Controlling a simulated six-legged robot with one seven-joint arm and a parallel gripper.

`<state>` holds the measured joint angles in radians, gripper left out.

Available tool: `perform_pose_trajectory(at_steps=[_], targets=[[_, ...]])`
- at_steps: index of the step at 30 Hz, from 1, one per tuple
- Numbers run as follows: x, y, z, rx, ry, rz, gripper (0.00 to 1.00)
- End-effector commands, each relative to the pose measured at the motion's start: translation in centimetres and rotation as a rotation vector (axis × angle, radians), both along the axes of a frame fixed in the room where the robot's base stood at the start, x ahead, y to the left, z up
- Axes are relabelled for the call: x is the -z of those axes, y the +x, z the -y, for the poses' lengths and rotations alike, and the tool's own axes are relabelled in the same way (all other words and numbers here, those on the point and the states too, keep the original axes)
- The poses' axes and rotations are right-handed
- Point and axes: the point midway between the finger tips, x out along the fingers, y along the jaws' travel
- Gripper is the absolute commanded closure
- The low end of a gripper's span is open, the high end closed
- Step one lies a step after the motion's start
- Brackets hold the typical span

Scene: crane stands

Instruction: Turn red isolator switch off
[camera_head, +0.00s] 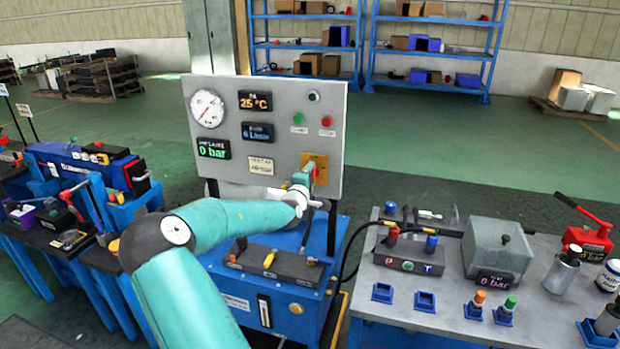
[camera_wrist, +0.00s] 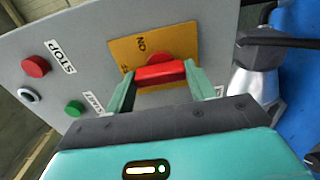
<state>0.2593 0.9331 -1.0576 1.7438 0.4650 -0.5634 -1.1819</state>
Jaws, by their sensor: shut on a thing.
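The red isolator switch (camera_wrist: 160,74) has a red bar handle in front of a round red base on a yellow plate (camera_wrist: 128,50). The plate is on the grey control panel (camera_head: 290,100), low on its right side. In the head view a bit of the red handle (camera_head: 313,172) shows beside my gripper (camera_head: 308,170). In the wrist view my gripper (camera_wrist: 156,82) has its two green fingers at the two ends of the red handle and is shut on it. Lettering reading ON shows on the plate; the rest of its writing is partly hidden.
A green button (camera_head: 297,119) and a red stop button (camera_head: 326,121) sit above the switch. Gauges and displays fill the panel's left. A blue cabinet (camera_head: 265,290) stands below. A grey table (camera_head: 400,295) with fittings is at the right.

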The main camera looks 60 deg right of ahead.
Motion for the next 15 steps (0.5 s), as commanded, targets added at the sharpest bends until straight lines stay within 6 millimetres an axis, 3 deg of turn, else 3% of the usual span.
perform_pose_trajectory(at_steps=[1,4,15], targets=[[-0.05,-0.06,0.02,0.001,-0.001,-0.002,0.44],[-0.04,-0.06,0.02,0.001,-0.001,-0.002,0.24],[-0.02,-0.03,-0.40,0.000,0.000,0.000,0.24]])
